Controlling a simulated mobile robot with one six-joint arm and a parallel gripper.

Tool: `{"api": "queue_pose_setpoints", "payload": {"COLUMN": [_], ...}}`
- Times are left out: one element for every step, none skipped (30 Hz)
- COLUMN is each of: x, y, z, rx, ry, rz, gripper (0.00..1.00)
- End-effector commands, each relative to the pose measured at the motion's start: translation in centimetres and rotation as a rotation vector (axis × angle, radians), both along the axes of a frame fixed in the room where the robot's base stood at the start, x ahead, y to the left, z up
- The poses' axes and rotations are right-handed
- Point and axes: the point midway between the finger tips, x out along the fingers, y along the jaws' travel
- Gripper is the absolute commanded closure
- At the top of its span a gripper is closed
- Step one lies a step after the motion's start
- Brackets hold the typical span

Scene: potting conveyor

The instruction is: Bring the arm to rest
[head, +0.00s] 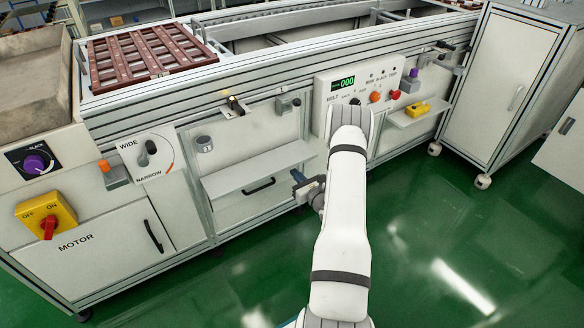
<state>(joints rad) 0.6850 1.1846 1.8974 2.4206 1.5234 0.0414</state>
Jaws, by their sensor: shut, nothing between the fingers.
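My arm reaches up the middle of the head view, white with dark bands, and bends at an elbow in front of the conveyor's control panel (331,86). My gripper (299,178) shows small and dark to the left of the arm, beside the right end of a narrow shelf (258,168) on the conveyor front. It is shut and holds nothing. Part of the gripper and wrist is hidden behind the arm. I cannot tell whether it touches the shelf.
A yellow motor switch (47,216) and a wide/narrow lever plate (147,156) sit at left. A brown slatted tray (150,54) lies on top. A yellow object (417,109) rests on the right shelf. A white cabinet (512,80) stands at right. The green floor (450,230) is clear.

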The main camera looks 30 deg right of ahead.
Motion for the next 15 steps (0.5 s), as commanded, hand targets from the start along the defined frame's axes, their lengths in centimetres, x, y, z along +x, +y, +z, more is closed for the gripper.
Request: {"api": "queue_pose_setpoints", "payload": {"x": [-1.5,-2.1,-3.1,-3.7,-4.3,-5.1,-5.6,-6.1,-6.6,-7.0,-7.3,-7.6,-7.8,-8.0,-8.1], "y": [-0.1,-0.1,-0.1,-0.1,-0.1,-0.1,-0.1,-0.1,-0.1,-0.1,-0.1,-0.1,-0.1,-0.1,-0.1], "z": [0.4,0.4,0.3,0.4,0.3,0.3,0.2,0.2,0.2,0.1,0.1,0.1,0.1,0.1,0.1], "rx": [0.006,0.004,0.006,0.005,0.004,0.005,0.005,0.004,0.005,0.005,0.004,0.003,0.003,0.003,0.003], "ry": [0.005,0.004,0.005,0.003,0.003,0.004,0.004,0.003,0.003,0.003,0.003,0.003,0.002,0.001,0.001], "rz": [-0.004,-0.003,-0.002,-0.003,-0.001,-0.002,-0.001,0.0,0.0,0.0,0.001,0.002,0.002,0.002,0.002], "gripper": [1.0,1.0,1.0,1.0,1.0,1.0,1.0,1.0,1.0,1.0,1.0,1.0,1.0,1.0,1.0]}}
